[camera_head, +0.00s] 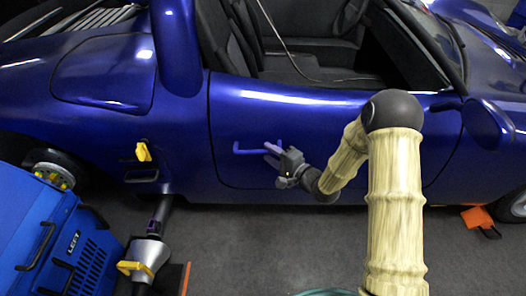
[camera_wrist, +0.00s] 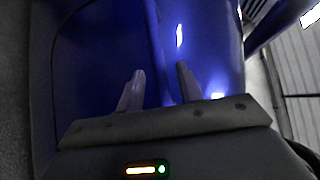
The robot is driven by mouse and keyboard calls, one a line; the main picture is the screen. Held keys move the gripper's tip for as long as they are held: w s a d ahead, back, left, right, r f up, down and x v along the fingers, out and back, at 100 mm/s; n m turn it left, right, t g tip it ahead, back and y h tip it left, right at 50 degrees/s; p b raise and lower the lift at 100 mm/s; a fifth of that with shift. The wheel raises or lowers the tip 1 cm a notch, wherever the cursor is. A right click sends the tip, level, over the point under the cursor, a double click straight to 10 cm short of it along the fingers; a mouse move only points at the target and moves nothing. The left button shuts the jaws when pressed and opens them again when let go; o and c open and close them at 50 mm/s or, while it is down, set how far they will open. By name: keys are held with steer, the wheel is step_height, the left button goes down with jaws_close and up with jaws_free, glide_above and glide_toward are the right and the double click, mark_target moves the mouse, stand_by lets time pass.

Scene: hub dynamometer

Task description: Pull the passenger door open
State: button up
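The blue car's passenger door (camera_head: 330,125) looks shut, flush with the body. Its handle (camera_head: 244,151) is a blue bar standing out from the door's lower left part. My gripper (camera_head: 271,152) is at the right part of this handle, its fingers pointing left. In the wrist view, my gripper's two grey fingers (camera_wrist: 160,90) are apart, with the dark blue door panel (camera_wrist: 95,60) beyond them. A narrow blue edge runs between the fingers; I cannot tell if it is the handle. Contact with the handle cannot be made out.
A blue machine marked LEFT (camera_head: 55,245) stands at the lower left, beside a grey shaft unit (camera_head: 150,252) with a yellow handle. An orange wedge (camera_head: 478,217) lies by the front wheel at the right. Grey floor (camera_head: 265,245) in front of the door is mostly clear, apart from a green hose.

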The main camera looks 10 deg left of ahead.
steer(key=x, duration=0.4)
steer(key=shift+b, duration=0.35)
jaws_close()
steer(key=shift+d, duration=0.2)
